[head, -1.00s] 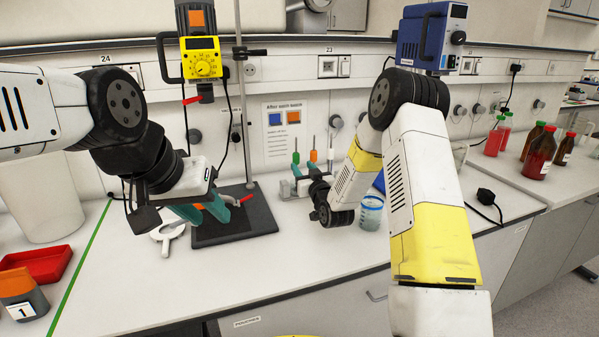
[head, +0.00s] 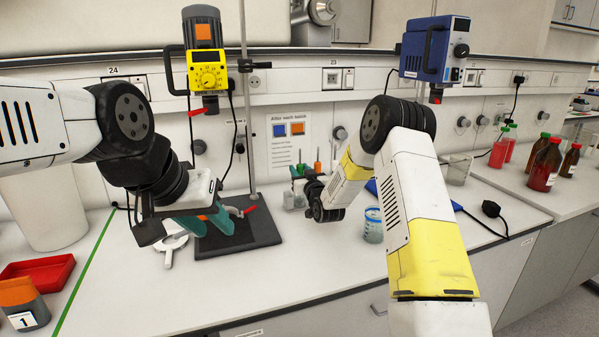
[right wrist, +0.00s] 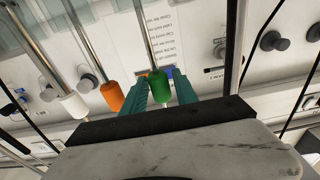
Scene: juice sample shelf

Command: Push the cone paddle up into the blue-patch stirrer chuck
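The blue stirrer (head: 434,48) hangs at the upper right; its chuck (head: 436,97) points down. Several rods with coloured grips stand left of my right arm. The right wrist view shows a green grip (right wrist: 158,88), an orange grip (right wrist: 111,96) and a white grip (right wrist: 74,105). Their paddle ends are out of sight, so I cannot tell which is the cone. My right gripper (right wrist: 160,90) has its teal fingers on either side of the green grip; contact is unclear. My left gripper (head: 204,222) is open and appears empty over the dark stand base.
A yellow stirrer with an orange patch (head: 207,75) hangs at the left above the dark base (head: 258,238). A blue-marked beaker (head: 373,227) stands beside my right arm. A red tray (head: 38,272) and jar 1 (head: 22,303) are at the left.

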